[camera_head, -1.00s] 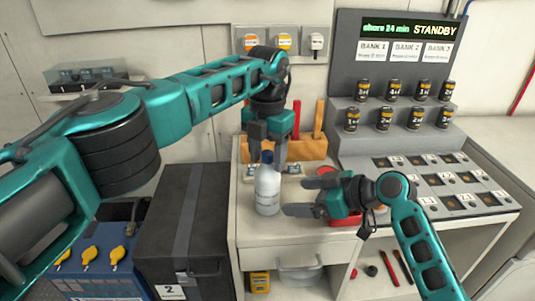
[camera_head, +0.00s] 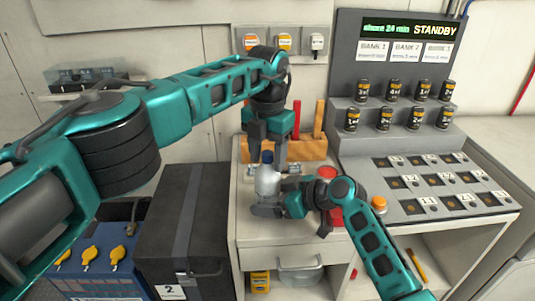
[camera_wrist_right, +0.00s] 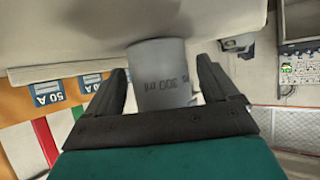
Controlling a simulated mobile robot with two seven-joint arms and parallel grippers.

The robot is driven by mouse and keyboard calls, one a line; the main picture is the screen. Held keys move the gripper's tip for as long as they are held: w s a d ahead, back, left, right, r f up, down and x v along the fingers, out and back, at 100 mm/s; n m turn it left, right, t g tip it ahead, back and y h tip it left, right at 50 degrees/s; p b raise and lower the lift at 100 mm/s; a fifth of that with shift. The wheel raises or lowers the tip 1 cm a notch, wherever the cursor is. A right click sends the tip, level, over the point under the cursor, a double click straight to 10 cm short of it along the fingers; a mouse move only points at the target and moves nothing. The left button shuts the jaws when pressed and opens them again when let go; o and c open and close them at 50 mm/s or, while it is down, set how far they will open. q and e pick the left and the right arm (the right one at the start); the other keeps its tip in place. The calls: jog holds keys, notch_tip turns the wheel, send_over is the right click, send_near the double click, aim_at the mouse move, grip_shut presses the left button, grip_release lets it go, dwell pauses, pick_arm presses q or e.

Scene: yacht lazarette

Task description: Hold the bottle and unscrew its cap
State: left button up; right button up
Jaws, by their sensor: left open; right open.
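The bottle (camera_head: 267,181) stands upright on the white worktop (camera_head: 262,230), a pale grey body with a dark blue cap (camera_head: 267,157) on top. In the right wrist view its body (camera_wrist_right: 158,72) shows part of its printed marking between the fingers. My right gripper (camera_head: 268,194) is open, low at the bottle, with its fingers on either side of the body. My left gripper (camera_head: 267,154) is open and points down from above, with its fingers around the cap's height. Whether any finger touches the bottle or cap cannot be told.
An orange-brown rack (camera_head: 310,149) with upright handles stands behind the bottle. Red round items (camera_head: 327,172) sit just right of it, partly behind my right arm. A panel with several labelled dark cylinders (camera_head: 394,88) fills the right. The worktop's front left is clear.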

jog(key=c, duration=0.8)
jog(key=shift+c, duration=0.2)
pick_arm(q)
grip_shut()
jog(key=shift+o, duration=1)
grip_release()
jog(key=shift+r, duration=4)
